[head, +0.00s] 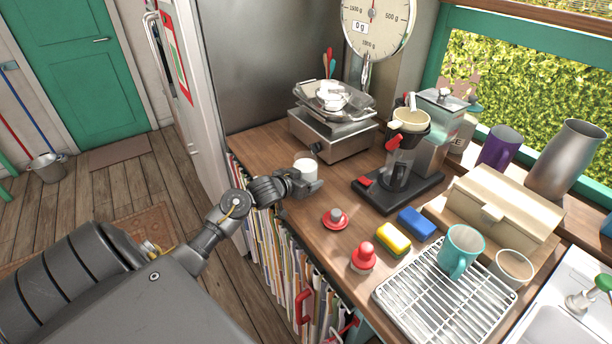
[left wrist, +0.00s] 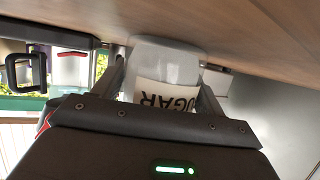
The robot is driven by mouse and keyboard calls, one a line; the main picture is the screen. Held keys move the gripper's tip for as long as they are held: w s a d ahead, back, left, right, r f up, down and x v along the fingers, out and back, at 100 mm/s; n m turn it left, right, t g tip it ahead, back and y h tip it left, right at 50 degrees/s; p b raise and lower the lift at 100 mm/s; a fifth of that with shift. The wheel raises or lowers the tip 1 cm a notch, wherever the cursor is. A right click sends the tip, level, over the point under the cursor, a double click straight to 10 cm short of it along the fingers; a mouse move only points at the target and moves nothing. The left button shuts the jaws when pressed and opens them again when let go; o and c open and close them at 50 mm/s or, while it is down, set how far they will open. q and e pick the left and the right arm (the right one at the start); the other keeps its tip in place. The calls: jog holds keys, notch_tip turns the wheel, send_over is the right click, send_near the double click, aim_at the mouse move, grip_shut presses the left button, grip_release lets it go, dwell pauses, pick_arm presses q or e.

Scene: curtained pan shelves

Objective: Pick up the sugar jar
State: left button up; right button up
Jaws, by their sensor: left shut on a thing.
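The sugar jar (head: 305,170) is a small jar with white contents on the wooden counter, in front of the scale. In the left wrist view the jar (left wrist: 168,62) carries a white label with dark letters that read "UGAR". My left gripper (head: 302,184) reaches in from the left and is shut on the jar, with a finger on each side of it in the left wrist view (left wrist: 165,85). The jar's lower part is partly hidden by the gripper in the head view. I cannot tell whether it touches the counter. My right gripper is not in view.
A metal scale (head: 333,132) stands behind the jar, and a coffee maker (head: 402,165) to its right. A red lid-like item (head: 336,218), a red-topped shaker (head: 363,257), sponges (head: 393,238) and a wire rack (head: 440,300) lie nearer. The counter's left edge runs beside the gripper.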

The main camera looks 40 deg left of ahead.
pick_arm(q)
jog(key=shift+r, duration=0.1)
jog(key=shift+r, duration=0.4)
notch_tip(320, 180, up, 3)
jog(key=shift+a+f+b, duration=0.1)
jog(key=shift+f+b, duration=0.1)
jog(key=shift+b, duration=0.35)
jog(key=s+r+p, duration=0.1)
jog(key=s+r, duration=0.4)
jog(key=r, duration=0.1)
jog(key=p, duration=0.3)
send_near(305, 169)
jog(key=s+a+r, duration=0.2)
jog(key=a+r, duration=0.3)
notch_tip(305, 169, up, 4)
jog(key=p, duration=0.5)
jog(key=shift+w, duration=0.1)
jog(key=shift+f, duration=0.1)
